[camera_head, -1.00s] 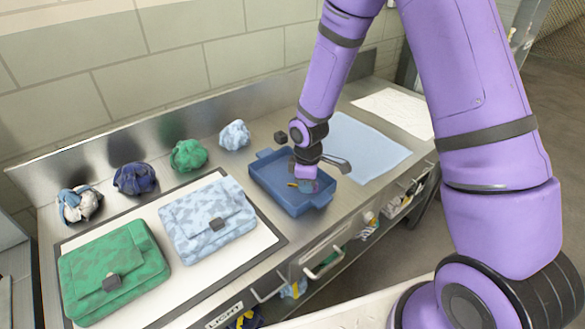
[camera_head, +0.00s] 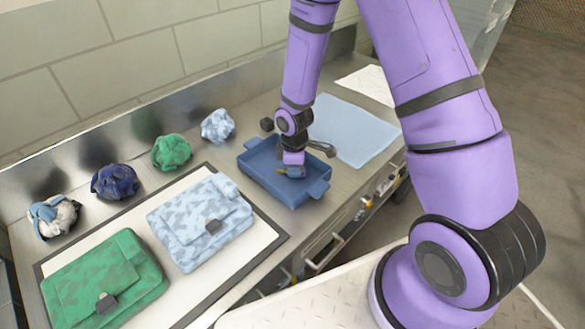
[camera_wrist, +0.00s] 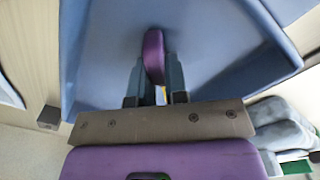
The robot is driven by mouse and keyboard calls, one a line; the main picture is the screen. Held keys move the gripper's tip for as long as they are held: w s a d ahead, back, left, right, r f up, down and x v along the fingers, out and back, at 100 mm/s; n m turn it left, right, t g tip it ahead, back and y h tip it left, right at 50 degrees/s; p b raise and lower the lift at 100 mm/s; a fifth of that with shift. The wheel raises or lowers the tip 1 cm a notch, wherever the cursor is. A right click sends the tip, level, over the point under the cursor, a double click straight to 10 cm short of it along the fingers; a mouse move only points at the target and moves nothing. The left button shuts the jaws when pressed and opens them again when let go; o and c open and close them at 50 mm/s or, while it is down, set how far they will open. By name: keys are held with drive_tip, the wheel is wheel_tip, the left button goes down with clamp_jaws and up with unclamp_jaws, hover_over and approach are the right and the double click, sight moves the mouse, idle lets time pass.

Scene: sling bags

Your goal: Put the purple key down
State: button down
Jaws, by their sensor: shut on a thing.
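The purple key (camera_wrist: 153,56) shows in the wrist view as a rounded purple piece between the fingers of my gripper (camera_wrist: 154,82). My gripper is shut on it. In the head view my gripper (camera_head: 290,173) points down inside the outline of the blue tray (camera_head: 258,190), and the key cannot be made out there. The tray's blue surface fills much of the wrist view around the key. I cannot tell whether the key touches the tray floor. A small yellow bit shows beside my gripper in both views.
A light blue bag (camera_head: 200,222) and a green bag (camera_head: 103,280) lie on a white, dark-edged board left of the tray. Several crumpled cloth bundles line the back. A pale blue mat (camera_head: 355,130) lies flat to the right, and a small dark cube (camera_head: 267,124) stands behind the tray.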

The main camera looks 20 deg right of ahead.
drive_tip(key=shift+f, duration=0.1)
drive_tip(key=c, duration=1.1)
unclamp_jaws()
drive_tip(key=s+d+r+m+t, duration=0.1)
drive_tip(key=s+r+m, duration=0.15)
drive_tip(key=r, duration=0.75)
drive_tip(key=s+d+r+m+t, duration=0.1)
drive_tip(key=s+d+r+m, duration=0.15)
drive_tip(key=r, duration=0.85)
drive_tip(key=s+d+r+m, duration=0.1)
drive_tip(key=s+r, duration=0.2)
drive_tip(key=r, duration=0.7)
drive_tip(key=shift+s+d+r+m+t, duration=0.45)
drive_tip(key=shift+s+r+m, duration=0.75)
drive_tip(key=shift+s+r, duration=1.05)
drive_tip(key=shift+s+d+r+m+t, duration=0.1)
drive_tip(key=shift+s+r+m+t, duration=0.85)
drive_tip(key=shift+s, duration=2.15)
drive_tip(key=shift+s+d+r+m+t, duration=0.25)
drive_tip(key=shift+s+r+m, duration=1.2)
drive_tip(key=shift+s+r, duration=1)
